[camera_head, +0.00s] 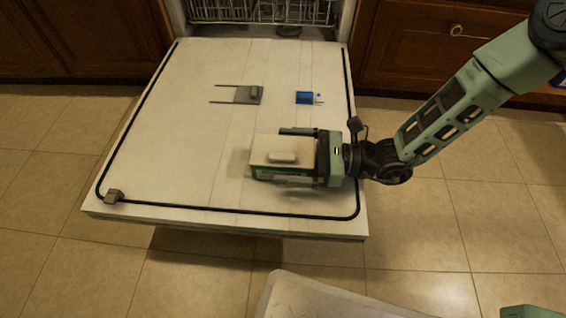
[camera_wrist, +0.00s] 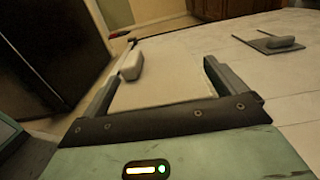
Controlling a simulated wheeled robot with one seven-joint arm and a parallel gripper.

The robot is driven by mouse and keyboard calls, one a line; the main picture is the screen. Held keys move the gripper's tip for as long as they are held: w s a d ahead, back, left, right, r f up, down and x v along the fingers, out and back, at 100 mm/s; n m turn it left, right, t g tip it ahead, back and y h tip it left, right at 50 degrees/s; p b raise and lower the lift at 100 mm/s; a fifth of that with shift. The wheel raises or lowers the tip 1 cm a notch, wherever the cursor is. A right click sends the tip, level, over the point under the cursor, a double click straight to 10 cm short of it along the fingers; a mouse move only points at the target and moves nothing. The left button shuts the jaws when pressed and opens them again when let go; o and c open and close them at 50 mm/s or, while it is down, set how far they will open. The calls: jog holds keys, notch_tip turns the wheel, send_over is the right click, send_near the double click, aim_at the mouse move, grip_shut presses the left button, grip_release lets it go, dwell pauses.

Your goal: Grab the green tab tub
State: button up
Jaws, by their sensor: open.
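The green tab tub (camera_head: 272,147) is box-shaped, with a cream lid, a grey raised handle and a green band on its near side. It sits on the open dishwasher door, near the front right. My gripper (camera_head: 284,153) comes in from the right with its jaws open. In the wrist view the two fingers stand apart on either side of the pale lid (camera_wrist: 160,88), with the handle (camera_wrist: 131,63) near the left finger. I cannot tell whether the fingers touch the tub.
The dishwasher door (camera_head: 170,150) lies flat, edged by a black seal. A grey flat piece with two prongs (camera_head: 248,94) and a small blue object (camera_head: 304,98) lie farther back. A wire rack (camera_head: 262,12) is behind. The door's left half is clear.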

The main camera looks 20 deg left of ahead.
jog(key=c, duration=1.1)
jog(key=shift+r, duration=0.15)
